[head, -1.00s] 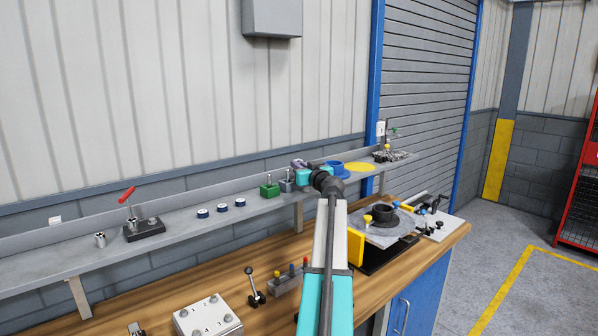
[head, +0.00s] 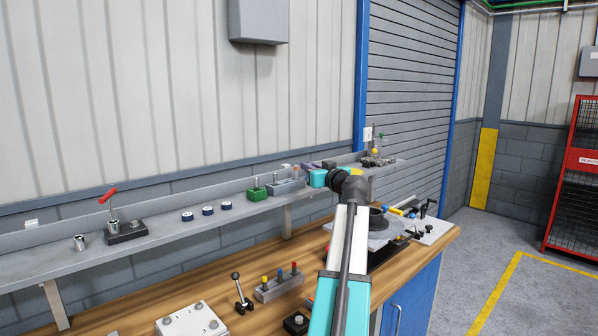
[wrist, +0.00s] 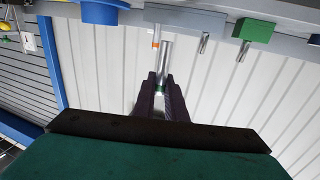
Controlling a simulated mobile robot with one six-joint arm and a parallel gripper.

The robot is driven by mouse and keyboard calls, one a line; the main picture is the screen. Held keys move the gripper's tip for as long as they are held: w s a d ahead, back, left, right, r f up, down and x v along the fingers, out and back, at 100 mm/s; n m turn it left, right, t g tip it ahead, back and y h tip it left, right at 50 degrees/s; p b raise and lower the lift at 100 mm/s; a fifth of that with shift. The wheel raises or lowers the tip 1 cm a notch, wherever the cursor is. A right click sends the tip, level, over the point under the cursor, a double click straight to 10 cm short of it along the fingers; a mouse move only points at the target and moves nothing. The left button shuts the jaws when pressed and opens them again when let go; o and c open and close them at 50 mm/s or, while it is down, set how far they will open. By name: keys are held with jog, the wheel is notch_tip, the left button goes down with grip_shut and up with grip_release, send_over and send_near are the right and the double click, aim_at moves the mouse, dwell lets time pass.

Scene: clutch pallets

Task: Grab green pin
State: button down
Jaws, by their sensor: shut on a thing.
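The green pin (wrist: 164,58) is a silver rod with a green band, seen in the wrist view between my fingers. My gripper (wrist: 161,82) is shut on it near the green band. The pin's far end points toward the grey block (wrist: 187,18) on the shelf; I cannot tell whether it is still in its hole. A pin with an orange band (wrist: 156,37) stands in the block just beside it. In the head view the grey block (head: 290,188) sits left of my wrist, and my gripper (head: 311,166) is small and partly hidden behind it.
A green block (head: 256,194) with a pin stands left of the grey block. Several blue rings (head: 207,211) and a red-handled clamp (head: 125,232) are farther left on the shelf (head: 165,232). The wooden bench (head: 195,284) below holds fixtures and a pin rack (head: 279,290).

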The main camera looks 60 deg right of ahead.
jog(key=shift+s+a+r+b, duration=0.1)
jog(key=shift+s+a, duration=0.1)
jog(key=shift+s, duration=0.4)
jog(key=shift+s+a+r+b, duration=0.1)
jog(key=shift+s+a, duration=0.1)
jog(key=shift+s, duration=0.35)
jog(key=shift+s+a+b, duration=0.1)
jog(key=shift+s+a, duration=0.1)
jog(key=shift+s, duration=0.4)
